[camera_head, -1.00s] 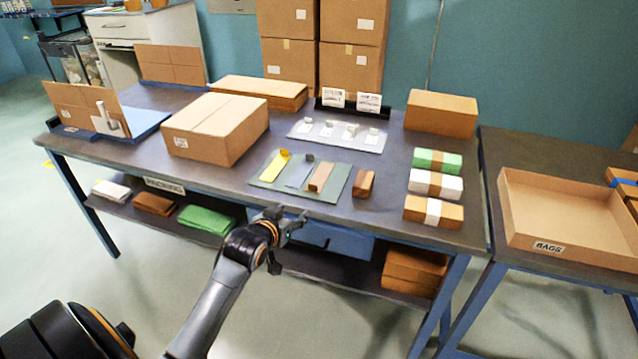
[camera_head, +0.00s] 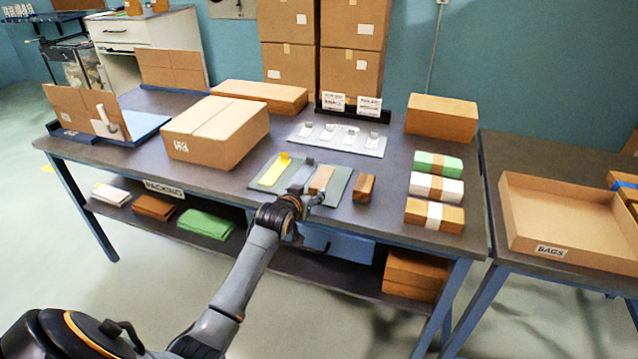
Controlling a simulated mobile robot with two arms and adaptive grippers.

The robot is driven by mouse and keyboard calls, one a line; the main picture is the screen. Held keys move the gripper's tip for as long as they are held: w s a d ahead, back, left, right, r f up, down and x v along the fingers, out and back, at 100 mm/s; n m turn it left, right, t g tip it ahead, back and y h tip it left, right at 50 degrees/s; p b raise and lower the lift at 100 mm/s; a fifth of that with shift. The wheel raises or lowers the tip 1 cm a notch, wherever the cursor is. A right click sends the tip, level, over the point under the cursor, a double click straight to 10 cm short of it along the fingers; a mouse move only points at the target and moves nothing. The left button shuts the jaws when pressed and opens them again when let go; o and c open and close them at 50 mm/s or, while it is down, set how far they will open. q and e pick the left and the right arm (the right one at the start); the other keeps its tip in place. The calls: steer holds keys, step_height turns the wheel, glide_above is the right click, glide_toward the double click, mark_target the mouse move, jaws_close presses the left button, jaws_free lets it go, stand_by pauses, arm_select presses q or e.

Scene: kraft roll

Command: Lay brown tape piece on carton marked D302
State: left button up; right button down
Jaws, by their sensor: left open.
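The brown tape piece (camera_head: 320,179) lies on a grey-green mat (camera_head: 339,190) at the front middle of the packing table, right of a yellow piece (camera_head: 274,170) and a grey piece (camera_head: 300,176). A closed carton (camera_head: 232,143) stands left of the mat. It has a small white label on its front, too small to read, so I cannot confirm D302. My left gripper (camera_head: 316,198) is open at the mat's front edge, just in front of the brown piece's near end. It hides part of the mat. My right gripper is not in view.
A brown block (camera_head: 364,188) sits close right of the mat. Banded green, white and brown bundles (camera_head: 434,187) line the right. A pale plate with small items (camera_head: 336,143) lies behind. Stacked cartons (camera_head: 356,50) stand at the back, and a BAGS tray (camera_head: 575,230) at far right.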

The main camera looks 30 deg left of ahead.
arm_select(q)
steer(key=shift+x, duration=1.05)
steer(key=shift+s, duration=0.1)
steer(key=c, duration=0.9)
